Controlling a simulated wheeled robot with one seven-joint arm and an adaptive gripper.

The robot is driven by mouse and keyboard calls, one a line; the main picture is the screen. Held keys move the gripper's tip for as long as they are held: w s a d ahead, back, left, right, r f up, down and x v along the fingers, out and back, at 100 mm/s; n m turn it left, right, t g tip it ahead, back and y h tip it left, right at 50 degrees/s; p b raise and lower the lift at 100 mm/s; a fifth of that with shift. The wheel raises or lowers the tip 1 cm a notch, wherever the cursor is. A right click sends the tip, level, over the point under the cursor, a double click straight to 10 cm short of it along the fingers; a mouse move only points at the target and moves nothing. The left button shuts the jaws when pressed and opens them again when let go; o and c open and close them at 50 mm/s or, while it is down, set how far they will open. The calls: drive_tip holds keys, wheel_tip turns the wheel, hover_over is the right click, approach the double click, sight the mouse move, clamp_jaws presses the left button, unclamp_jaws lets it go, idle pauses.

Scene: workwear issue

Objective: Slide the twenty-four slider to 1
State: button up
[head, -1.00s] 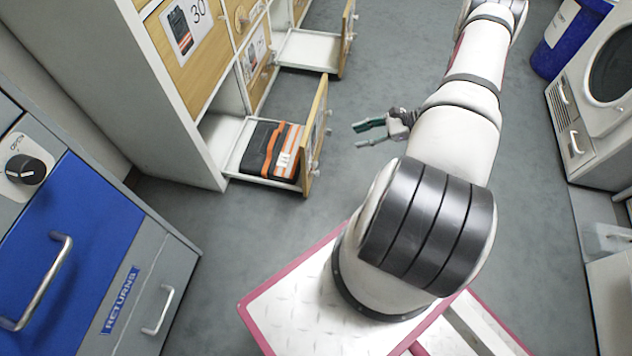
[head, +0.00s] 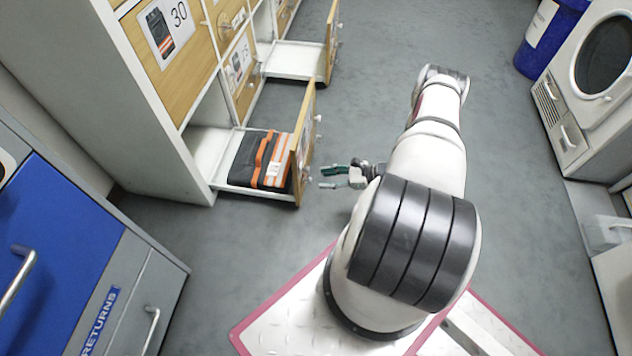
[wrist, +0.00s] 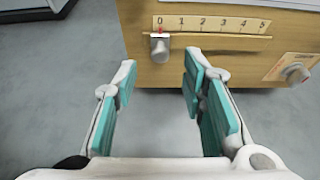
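A slider with a grey knob (wrist: 160,48) sits on a wooden drawer front in the wrist view. Its red pointer is at 0 on a scale strip (wrist: 212,24) marked 0 to 5. No "24" label is legible in either view. My gripper (wrist: 158,72) is open, with teal finger pads. The knob lies ahead of the fingertips, between them in the picture and nearer the right finger; contact is not visible. In the head view my gripper (head: 325,177) is just right of an open drawer's front (head: 304,140), which is seen nearly edge-on.
That open drawer holds a dark folded garment with orange stripes (head: 262,160). Another open drawer (head: 295,60) stands farther back. A round knob (wrist: 296,73) is on a label at right in the wrist view. A blue returns cabinet (head: 55,250) stands at left; a white machine (head: 590,90) at right.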

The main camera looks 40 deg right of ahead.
sight(307, 180)
drive_tip(key=shift+b+x, duration=0.6)
drive_tip(key=shift+x, duration=1.75)
clamp_jaws()
